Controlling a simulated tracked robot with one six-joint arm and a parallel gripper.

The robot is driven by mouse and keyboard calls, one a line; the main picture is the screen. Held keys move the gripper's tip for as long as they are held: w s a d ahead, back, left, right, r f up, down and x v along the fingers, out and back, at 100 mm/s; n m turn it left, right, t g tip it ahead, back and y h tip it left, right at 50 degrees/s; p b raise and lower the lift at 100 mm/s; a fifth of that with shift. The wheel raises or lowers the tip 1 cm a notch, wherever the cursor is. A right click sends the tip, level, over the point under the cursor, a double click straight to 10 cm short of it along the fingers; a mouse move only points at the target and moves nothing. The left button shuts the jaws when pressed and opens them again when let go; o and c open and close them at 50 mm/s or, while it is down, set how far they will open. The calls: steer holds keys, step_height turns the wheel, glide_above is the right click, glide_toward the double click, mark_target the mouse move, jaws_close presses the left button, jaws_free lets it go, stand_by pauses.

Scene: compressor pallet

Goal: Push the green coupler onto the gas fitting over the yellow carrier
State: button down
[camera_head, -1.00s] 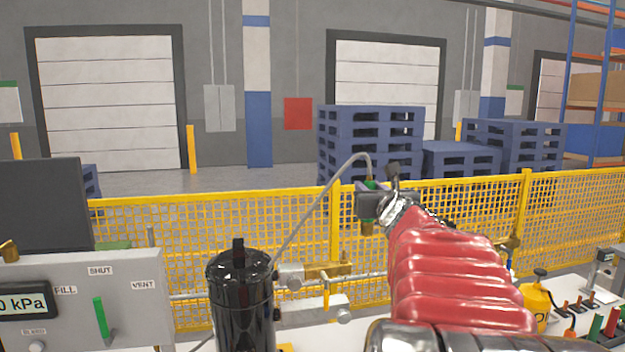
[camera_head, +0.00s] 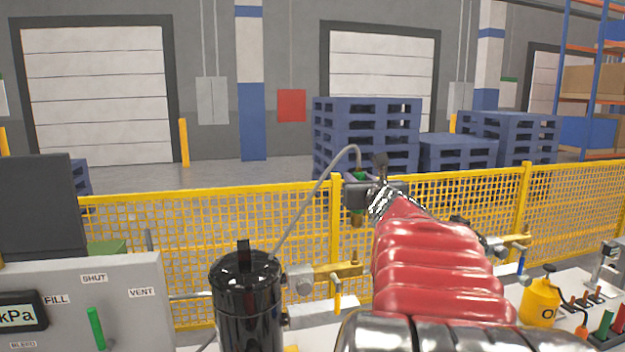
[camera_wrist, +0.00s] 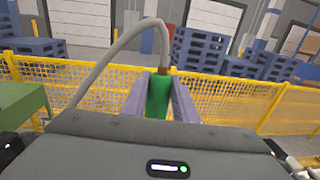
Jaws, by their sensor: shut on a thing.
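My gripper (camera_head: 361,193) is shut on the green coupler, held in the air in front of the yellow mesh fence. In the wrist view the green coupler (camera_wrist: 158,96) stands upright between the two jaws of my gripper (camera_wrist: 160,94). A grey hose (camera_head: 318,196) rises from its top, arches over and runs down left to behind the black cylinder. A brass end shows below the jaws in the head view. Brass fittings (camera_head: 338,270) sit on piping right of the black cylinder, below the gripper. I cannot tell which is the gas fitting, and I cannot make out the yellow carrier.
The black cylinder (camera_head: 246,300) stands left of my arm. A grey panel (camera_head: 120,310) with a gauge and green lever is at the lower left. A yellow can (camera_head: 539,303) stands at the right. The yellow mesh fence (camera_head: 210,240) runs behind.

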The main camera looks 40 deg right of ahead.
mark_target(358, 219)
steer(key=shift+f, duration=2.85)
steer(key=shift+f, duration=1.9)
steer(key=c, duration=1.3)
jaws_free()
steer(key=shift+c, duration=0.2)
steer(key=shift+s+a, duration=0.1)
